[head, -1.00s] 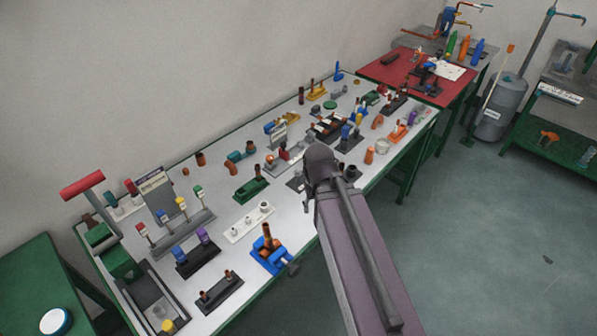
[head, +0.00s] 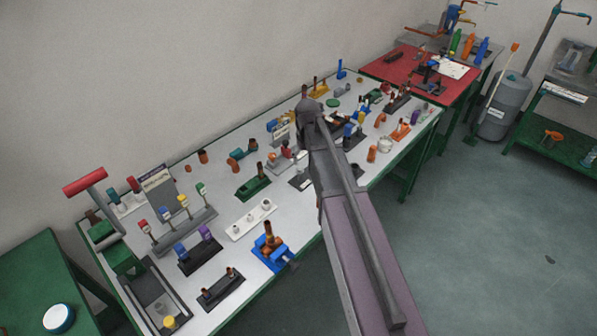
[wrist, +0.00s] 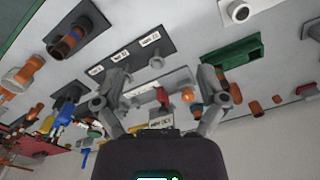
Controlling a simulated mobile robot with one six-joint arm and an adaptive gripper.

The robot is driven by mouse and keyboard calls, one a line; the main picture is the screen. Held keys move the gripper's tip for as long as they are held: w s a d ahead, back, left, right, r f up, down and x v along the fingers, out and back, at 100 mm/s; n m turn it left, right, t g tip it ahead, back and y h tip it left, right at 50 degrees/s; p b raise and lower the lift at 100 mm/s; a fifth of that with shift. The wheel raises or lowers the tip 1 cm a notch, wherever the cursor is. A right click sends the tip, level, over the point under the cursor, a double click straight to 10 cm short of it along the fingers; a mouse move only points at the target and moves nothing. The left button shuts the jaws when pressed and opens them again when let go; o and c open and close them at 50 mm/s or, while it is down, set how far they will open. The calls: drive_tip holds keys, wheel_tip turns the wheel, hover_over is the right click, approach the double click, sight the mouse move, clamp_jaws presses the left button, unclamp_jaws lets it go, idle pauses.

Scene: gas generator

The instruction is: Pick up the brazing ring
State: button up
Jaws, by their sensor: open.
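I cannot pick out the brazing ring with certainty; any ring is too small to tell. A dark plate (wrist: 133,48) with white labels and small grey pegs lies just beyond my fingers in the wrist view. The same dark plate shows partly in the head view (head: 299,182), left of my arm. My gripper (wrist: 160,86) is open, its two fingers spread apart with nothing held between them. A grey stand with a red part (wrist: 162,97) shows in the gap, apart from the fingers. In the head view my own arm hides the gripper.
A green fixture (wrist: 232,52) is near the right finger. A dark clamp holding a copper pipe (wrist: 75,38) is at upper left. In the head view, a white plate with fittings (head: 251,220) and a blue vise (head: 271,252) stand on the crowded bench.

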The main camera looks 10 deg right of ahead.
drive_tip(key=w, duration=1)
drive_tip(key=shift+d+n, duration=0.15)
drive_tip(key=shift+n, duration=0.25)
drive_tip(key=b, duration=0.9)
hover_over(300, 169)
wheel_tip(300, 169, down, 8)
drive_tip(key=shift+d+f, duration=0.15)
drive_tip(key=shift+f, duration=0.1)
drive_tip(key=f+b, duration=0.3)
drive_tip(key=shift+a+f, duration=0.2)
drive_tip(key=shift+a, duration=0.05)
drive_tip(key=shift+f+b, duration=0.9)
drive_tip(key=shift+f, duration=0.25)
idle(0.5)
